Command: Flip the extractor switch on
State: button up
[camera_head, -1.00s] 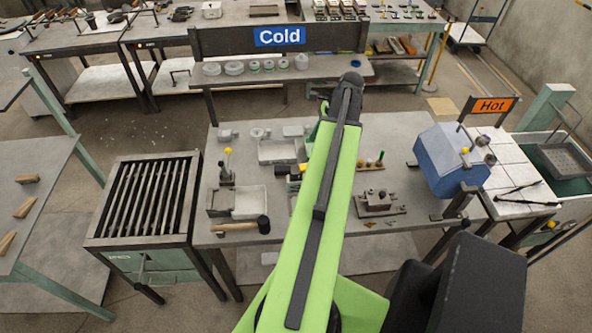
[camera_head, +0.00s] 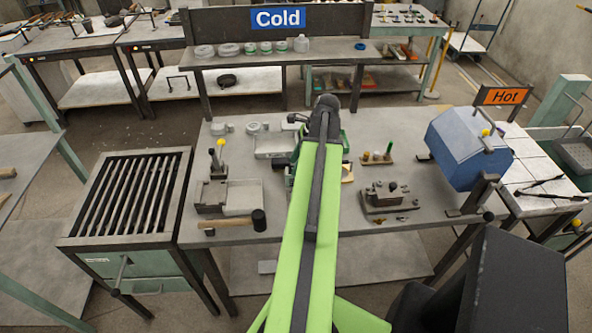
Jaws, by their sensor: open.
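I cannot make out anything that is clearly an extractor switch. A slatted metal bench (camera_head: 180,160) stands at the left, with a pale green front panel (camera_head: 140,272) that bears a small unreadable label. A grey lever-like handle (camera_head: 121,275) sticks out of that panel. Whether this belongs to an extractor, I cannot tell. My green arm (camera_head: 306,225) reaches forward over the middle worktable (camera_head: 385,230). Its black far joint shows, but my gripper is hidden behind the arm.
The worktable holds a mallet (camera_head: 235,222), shallow trays, a small dark fixture (camera_head: 386,195) and a blue box-shaped unit (camera_head: 468,148). A "Cold" shelf (camera_head: 278,18) stands behind. A "Hot" sign (camera_head: 501,96) is at right. Floor is open beyond the slatted bench.

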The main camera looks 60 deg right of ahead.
grip_shut()
jog(key=shift+w+a+r+g+p, duration=0.15)
jog(key=shift+g+p, duration=0.15)
jog(key=shift+p, duration=0.15)
jog(key=shift+w+a+g+h+p, duration=0.1)
jog(key=shift+a+g+h+p, duration=0.05)
jog(key=shift+g+h+p, duration=0.2)
jog(key=shift+w+f+g+h, duration=0.1)
jog(key=shift+f+g+h, duration=0.15)
jog(key=shift+g+h, duration=0.35)
grip_release()
